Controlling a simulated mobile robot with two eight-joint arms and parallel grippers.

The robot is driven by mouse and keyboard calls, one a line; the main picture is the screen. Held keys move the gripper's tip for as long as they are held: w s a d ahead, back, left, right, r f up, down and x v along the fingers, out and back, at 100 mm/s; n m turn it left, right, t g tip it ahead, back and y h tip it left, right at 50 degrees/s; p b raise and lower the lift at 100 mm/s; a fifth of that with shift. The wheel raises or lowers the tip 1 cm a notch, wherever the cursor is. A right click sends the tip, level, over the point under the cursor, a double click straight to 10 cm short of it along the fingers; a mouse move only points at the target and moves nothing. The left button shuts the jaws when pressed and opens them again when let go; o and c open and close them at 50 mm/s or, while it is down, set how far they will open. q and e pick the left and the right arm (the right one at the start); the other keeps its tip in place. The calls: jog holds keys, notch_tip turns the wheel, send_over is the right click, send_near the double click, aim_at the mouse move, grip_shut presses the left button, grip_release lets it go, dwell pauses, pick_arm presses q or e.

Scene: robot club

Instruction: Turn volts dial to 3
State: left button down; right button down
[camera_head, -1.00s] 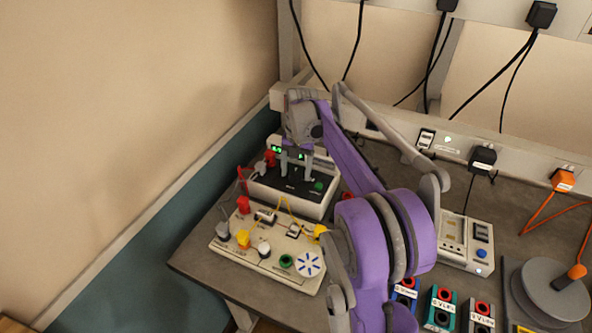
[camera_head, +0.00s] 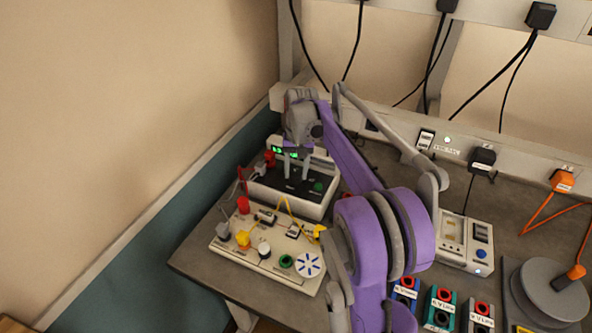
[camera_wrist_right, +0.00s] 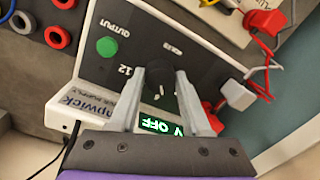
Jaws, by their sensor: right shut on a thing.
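The power supply (camera_head: 262,189) is a white box with a black sloped front panel, at the back left of the bench in the head view. My right gripper (camera_head: 294,174) reaches down onto this panel from above. In the right wrist view, its two grey fingers (camera_wrist_right: 161,77) are shut on the black volts dial (camera_wrist_right: 160,88), one on each side. A lit green display (camera_wrist_right: 160,127) beside the dial shows "V OFF". A green output button (camera_wrist_right: 107,47) is on the same panel. My left gripper is not in view.
A cream circuit board (camera_head: 236,249) with red and yellow leads stands in front of the supply. A wall borders the left.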

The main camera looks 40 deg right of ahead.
aim_at(298, 172)
jog(key=n, duration=0.6)
jog(key=shift+d+n, duration=0.1)
jog(key=shift+n, duration=0.3)
dwell(0.3)
jog(key=shift+c, duration=1.8)
grip_release()
notch_tip(298, 172, up, 11)
jog(key=p, duration=0.1)
jog(key=shift+d, duration=0.3)
jog(key=shift+f, duration=0.1)
